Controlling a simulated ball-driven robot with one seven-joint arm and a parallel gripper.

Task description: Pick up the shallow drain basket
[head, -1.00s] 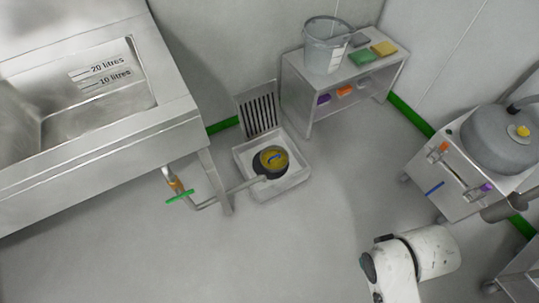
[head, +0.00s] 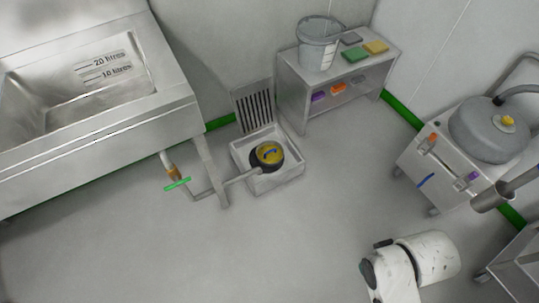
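The ring stands in a pale square floor basin (head: 283,183) beside the sink. The basket's depth and lower part are hidden by the ring. White links of my arm show at the lower right, well apart from the basin. My gripper's fingers do not show in this view.
A slotted grate (head: 254,104) leans upright behind the basin. A drain pipe with a green handle (head: 177,184) runs from the steel sink (head: 100,140) into it. A low shelf (head: 293,92) carries a clear bucket (head: 318,50). A wheeled machine (head: 440,170) stands right. The middle floor is clear.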

